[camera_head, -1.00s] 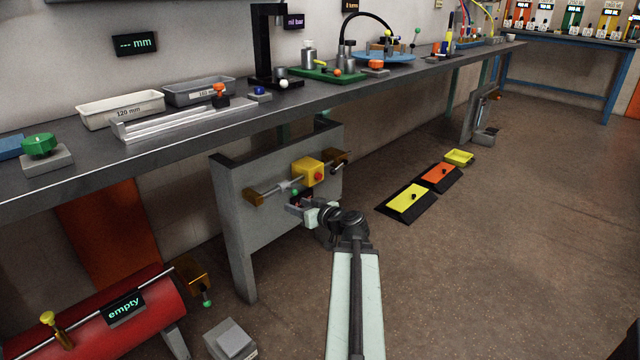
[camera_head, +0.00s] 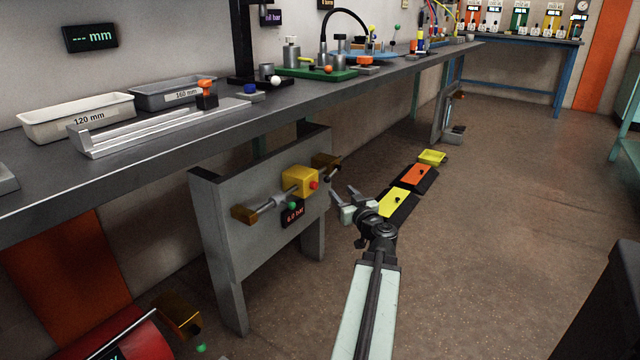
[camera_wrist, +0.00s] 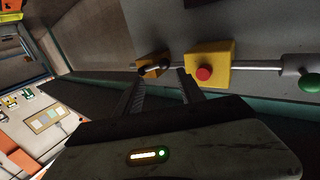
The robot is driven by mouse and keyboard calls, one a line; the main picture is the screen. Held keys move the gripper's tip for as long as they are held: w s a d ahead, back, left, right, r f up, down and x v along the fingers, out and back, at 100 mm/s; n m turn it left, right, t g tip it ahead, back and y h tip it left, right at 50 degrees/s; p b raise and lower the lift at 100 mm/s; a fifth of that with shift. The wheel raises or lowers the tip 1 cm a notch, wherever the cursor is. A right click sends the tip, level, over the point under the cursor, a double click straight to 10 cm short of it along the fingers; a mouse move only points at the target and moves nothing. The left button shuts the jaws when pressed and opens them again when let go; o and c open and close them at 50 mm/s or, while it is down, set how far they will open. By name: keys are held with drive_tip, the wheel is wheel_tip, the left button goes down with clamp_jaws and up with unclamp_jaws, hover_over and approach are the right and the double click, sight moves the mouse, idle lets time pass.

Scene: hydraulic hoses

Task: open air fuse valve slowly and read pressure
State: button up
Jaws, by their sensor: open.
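A yellow block (camera_head: 299,181) with a red button sits on a pipe across the front of a grey panel under the bench. It also shows in the wrist view (camera_wrist: 208,64). A green knob (camera_head: 290,206) is below the pipe, left of the block, and shows at the right of the wrist view (camera_wrist: 309,82). A small dark display (camera_head: 292,214) beside it shows red text, apparently "6.0 bar"; the first digit is hard to read. Brass fittings (camera_head: 325,164) end the pipe. My gripper (camera_head: 344,190) is open and empty, right of the panel and apart from the knob.
The grey bench (camera_head: 150,165) runs above the panel, with trays and fittings on top. A yellow pad (camera_head: 395,203) and an orange pad (camera_head: 416,175) lie on the floor past my gripper. A red cylinder (camera_head: 115,340) is at lower left. The floor to the right is mostly clear.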

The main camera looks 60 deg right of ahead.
sight(328, 181)
drive_tip(key=x, duration=0.8)
drive_tip(key=shift+w+a, duration=0.25)
drive_tip(key=shift+w, duration=0.05)
drive_tip(key=shift+a, duration=0.1)
clamp_jaws()
drive_tip(key=shift+w+a, duration=0.1)
drive_tip(key=shift+w, duration=0.05)
idle(0.7)
